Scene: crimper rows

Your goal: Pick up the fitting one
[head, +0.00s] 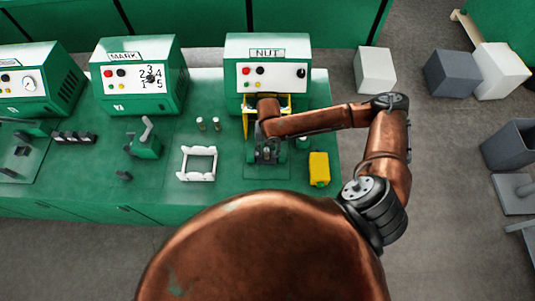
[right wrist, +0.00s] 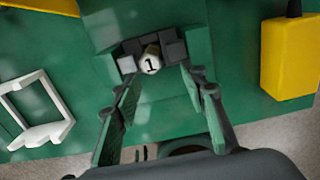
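A small round pale piece marked "1" (right wrist: 150,65) sits among dark grey blocks (right wrist: 173,48) in the right wrist view. I take it to be a fitting, but its full shape is hidden. My right gripper (right wrist: 158,80) is open, its two green-padded fingers pointing toward the piece with a gap wider than it. In the head view my right gripper (head: 266,153) is over the bench in front of the NUT machine (head: 267,70), and my arm hides part of that spot. Two small pale cylinders (head: 208,124) stand on the bench to its left. My left gripper is not in view.
A white open frame (head: 197,178) lies left of my right gripper, and a yellow box (head: 319,167) stands to its right. The MARK machine (head: 136,78) and a green lever tool (head: 145,142) are further left. A yellow guard (head: 246,122) stands before the NUT machine.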

